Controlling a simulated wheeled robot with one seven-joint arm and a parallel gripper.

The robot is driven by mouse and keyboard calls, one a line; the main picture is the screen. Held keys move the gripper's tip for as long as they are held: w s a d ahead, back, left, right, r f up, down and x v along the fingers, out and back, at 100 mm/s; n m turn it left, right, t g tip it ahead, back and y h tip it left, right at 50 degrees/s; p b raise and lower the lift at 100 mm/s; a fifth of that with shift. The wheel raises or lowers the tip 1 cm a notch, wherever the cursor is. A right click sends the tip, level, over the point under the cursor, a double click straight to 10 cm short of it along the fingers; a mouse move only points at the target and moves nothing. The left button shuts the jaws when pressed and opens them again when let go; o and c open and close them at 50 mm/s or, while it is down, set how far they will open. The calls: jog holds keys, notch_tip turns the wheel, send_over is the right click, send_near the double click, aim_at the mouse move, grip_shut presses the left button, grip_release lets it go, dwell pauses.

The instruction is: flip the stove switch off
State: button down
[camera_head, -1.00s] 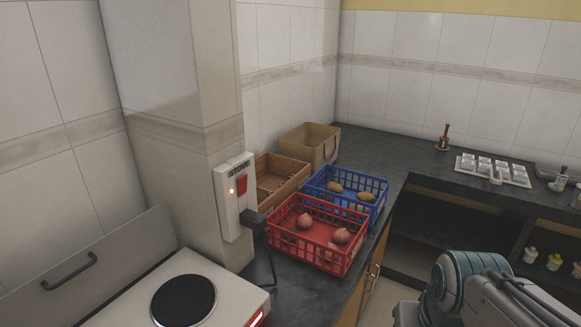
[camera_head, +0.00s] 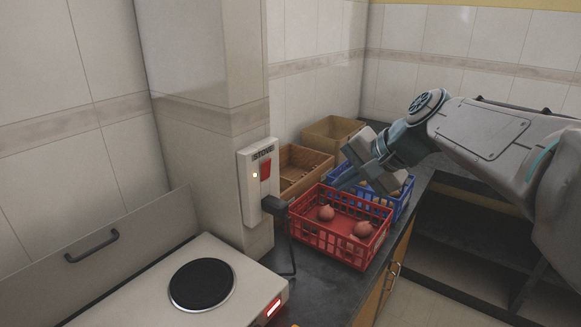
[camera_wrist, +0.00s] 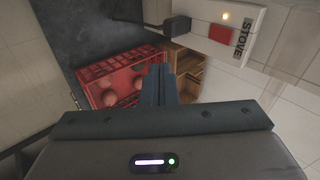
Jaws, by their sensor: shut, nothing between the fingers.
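The stove switch is a red rocker (camera_head: 265,169) on a white wall box (camera_head: 247,190) marked STOVE, with a small lit yellowish light. It also shows in the wrist view as a red rocker (camera_wrist: 221,34), with the light glowing. A black plug and cord hang at the box's lower part. The stove (camera_head: 240,262) has a dark round plate and a glowing red indicator. My gripper (camera_head: 340,186) is above the red and blue crates, to the right of the switch box and apart from it. In the wrist view its fingers (camera_wrist: 158,72) are together and empty.
A red crate (camera_head: 316,242) with round reddish items stands right of the box. A blue crate (camera_head: 402,205), a wooden crate (camera_head: 304,160) and a tan box (camera_head: 330,132) stand behind it. The space between my gripper and the switch looks clear.

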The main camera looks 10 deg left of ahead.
jog(key=w+a+r+y, duration=0.2)
jog(key=w+a+r, duration=0.1)
jog(key=a, duration=0.2)
jog(key=shift+r+m, duration=0.3)
jog(key=shift+w, duration=0.15)
jog(key=p, duration=0.1)
send_near(266, 169)
jog(key=x, duration=0.5)
jog(key=shift+d+f, duration=0.25)
jog(key=shift+f, duration=0.05)
jog(key=shift+w+a, duration=0.15)
jog(key=shift+a, duration=0.4)
jog(key=shift+r+p, duration=0.1)
jog(key=shift+p, duration=0.2)
